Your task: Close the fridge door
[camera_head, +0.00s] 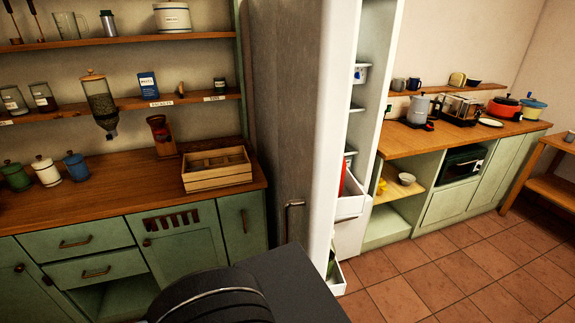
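The fridge door (285,100) stands open, its grey outer face turned left and its thick white edge toward me. A bar handle (290,217) is on the grey face, low and near that edge. Right of the edge, a narrow strip of the fridge interior (353,150) shows, with shelves, white drawers and a few items, one of them red. The door hides the rest of the inside. A dark part of my own body fills the bottom centre, close to the door's lower part in the picture. My gripper's fingers cannot be made out.
A green cabinet (185,240) with a wooden counter stands left of the door. A wooden crate (217,169) sits on it. Another counter (425,138) with kitchenware runs at the right. The tiled floor (465,270) at lower right is clear. A wooden table (555,185) stands at the right edge.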

